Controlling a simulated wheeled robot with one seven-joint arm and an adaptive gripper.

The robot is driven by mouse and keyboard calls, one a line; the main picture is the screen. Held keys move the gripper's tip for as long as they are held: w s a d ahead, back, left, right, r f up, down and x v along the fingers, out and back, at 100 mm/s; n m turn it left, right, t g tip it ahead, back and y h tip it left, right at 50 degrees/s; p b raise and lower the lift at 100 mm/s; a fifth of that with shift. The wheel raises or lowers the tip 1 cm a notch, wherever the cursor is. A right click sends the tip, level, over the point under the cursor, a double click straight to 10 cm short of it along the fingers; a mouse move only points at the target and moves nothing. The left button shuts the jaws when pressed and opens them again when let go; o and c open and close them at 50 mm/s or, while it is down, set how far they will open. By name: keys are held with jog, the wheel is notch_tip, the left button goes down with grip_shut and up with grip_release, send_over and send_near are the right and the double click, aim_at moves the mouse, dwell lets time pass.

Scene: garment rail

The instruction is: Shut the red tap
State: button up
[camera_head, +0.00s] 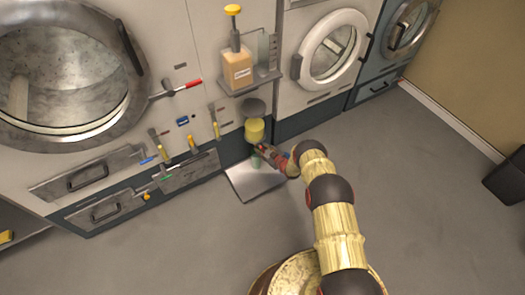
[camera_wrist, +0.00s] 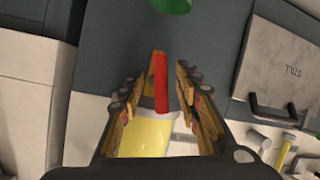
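A red bar-shaped handle (camera_wrist: 161,84), which looks like the red tap's handle, stands lengthwise between the fingertips of my gripper (camera_wrist: 158,76) in the wrist view. The fingers are apart, one on each side, with a visible gap at the right; contact at the left cannot be told. In the head view, my gripper (camera_head: 264,150) is low at the dark cabinet base, just below a yellow cup-like part (camera_head: 254,131). This handle is not clearly visible there. Another lever with a red grip (camera_head: 188,86) is higher on the left machine, away from my gripper.
A green part (camera_wrist: 172,4) is just beyond the fingertips. A yellow body (camera_wrist: 145,136) lies behind the fingers. A light flap (camera_head: 254,182) sticks out below my gripper. Several yellow-handled levers are to the left. A bottle (camera_head: 238,70) stands above. Floor (camera_head: 420,200) is clear at right.

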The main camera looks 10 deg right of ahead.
jog(key=shift+c, duration=0.6)
jog(key=shift+s, duration=0.1)
jog(key=c, duration=0.7)
grip_shut()
